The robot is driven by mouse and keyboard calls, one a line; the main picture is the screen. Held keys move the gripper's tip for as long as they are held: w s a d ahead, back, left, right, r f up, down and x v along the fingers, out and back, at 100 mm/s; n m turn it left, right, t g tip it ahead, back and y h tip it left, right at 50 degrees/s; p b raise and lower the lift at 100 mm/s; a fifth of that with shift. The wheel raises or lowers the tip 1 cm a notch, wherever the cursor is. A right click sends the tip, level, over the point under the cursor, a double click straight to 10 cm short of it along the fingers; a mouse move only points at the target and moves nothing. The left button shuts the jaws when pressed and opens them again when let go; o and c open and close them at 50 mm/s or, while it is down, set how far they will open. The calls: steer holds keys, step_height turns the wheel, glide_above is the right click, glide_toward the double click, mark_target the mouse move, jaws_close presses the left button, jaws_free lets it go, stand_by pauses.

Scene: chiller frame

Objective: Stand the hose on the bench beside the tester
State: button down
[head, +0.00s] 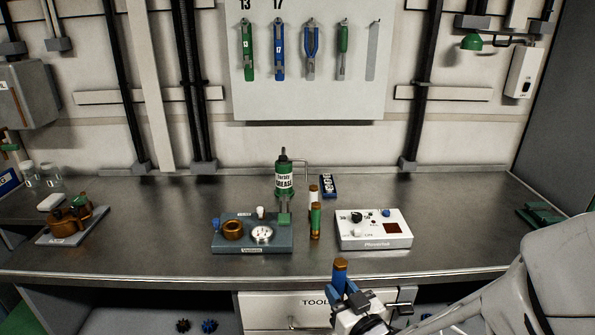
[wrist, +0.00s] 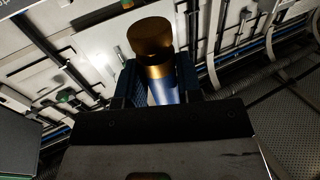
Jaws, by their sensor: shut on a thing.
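My gripper (head: 343,291) is shut on a short blue cylinder with a brass end, which looks like the hose (head: 340,272). It is held upright in front of the bench's front edge, above drawer height. In the wrist view the hose (wrist: 160,75) stands between the dark jaws, brass end outward; its lower part is hidden. The bench (head: 150,215) is a grey metal top. A white box with a knob and a dark red window, seemingly the tester (head: 365,243), sits on it right of centre.
A green brass-ended cylinder (head: 315,222) stands left of the white box, with another light one (head: 313,194) behind. A grey block (head: 270,247) carries a brass ring and gauge. A green grease canister (head: 284,182) stands behind.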

steer(key=w, duration=0.5)
steer(key=w+a+f, duration=0.1)
steer(key=w, duration=0.4)
steer(key=w+a, duration=0.1)
steer(key=w, duration=0.4)
steer(key=shift+w+a+f, duration=0.1)
steer(key=shift+a+f, duration=0.15)
steer(key=shift+f, duration=1.75)
steer(key=shift+f, duration=0.15)
steer(key=c, duration=0.8)
jaws_free()
steer(key=shift+r, duration=0.2)
steer(key=shift+v, duration=6.05)
